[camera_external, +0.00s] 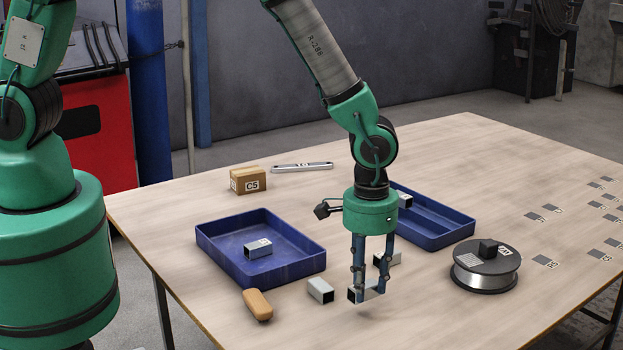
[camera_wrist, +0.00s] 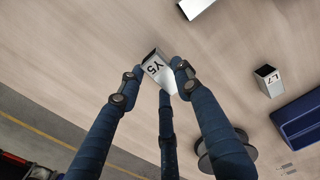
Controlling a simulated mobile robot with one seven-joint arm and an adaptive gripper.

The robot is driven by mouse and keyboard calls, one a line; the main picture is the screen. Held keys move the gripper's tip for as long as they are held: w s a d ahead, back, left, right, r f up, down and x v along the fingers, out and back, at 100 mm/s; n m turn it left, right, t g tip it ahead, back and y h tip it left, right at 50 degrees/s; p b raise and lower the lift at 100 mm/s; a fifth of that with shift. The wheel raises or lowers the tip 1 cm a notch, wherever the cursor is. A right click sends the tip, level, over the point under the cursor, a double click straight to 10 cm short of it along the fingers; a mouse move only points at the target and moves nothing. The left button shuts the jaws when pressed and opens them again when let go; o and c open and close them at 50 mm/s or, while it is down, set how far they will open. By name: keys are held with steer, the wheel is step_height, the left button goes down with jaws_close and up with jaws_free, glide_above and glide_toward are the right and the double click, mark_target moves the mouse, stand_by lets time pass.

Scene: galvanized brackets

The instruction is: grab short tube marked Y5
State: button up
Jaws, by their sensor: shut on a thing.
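The short square metal tube marked Y5 (camera_wrist: 156,69) is between my fingertips in the wrist view, its white label readable. In the external view the tube (camera_external: 357,295) shows low at my fingers, near the front of the table. My gripper (camera_external: 370,290) points down and is shut on it. The fingers also show in the wrist view (camera_wrist: 158,82) around the tube's end. The fingers hide part of the tube. I cannot tell whether it touches the table.
A similar tube (camera_external: 320,291) lies just left; another (camera_external: 388,259) is partly hidden behind my fingers. A blue tray (camera_external: 213,251) holds a tube; a second blue tray (camera_external: 443,240) is behind right. A wire spool (camera_external: 486,282) stands right.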

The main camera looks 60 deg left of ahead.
steer(key=s+a, duration=0.2)
steer(key=s, duration=0.1)
steer(key=s+a+p, duration=0.1)
steer(key=s+a, duration=0.1)
steer(key=s, duration=0.1)
steer(key=s+a+r, duration=0.1)
steer(key=s+a, duration=0.2)
steer(key=s, duration=0.1)
steer(key=shift+s+a+r+p, duration=0.1)
steer(key=shift+p, duration=0.2)
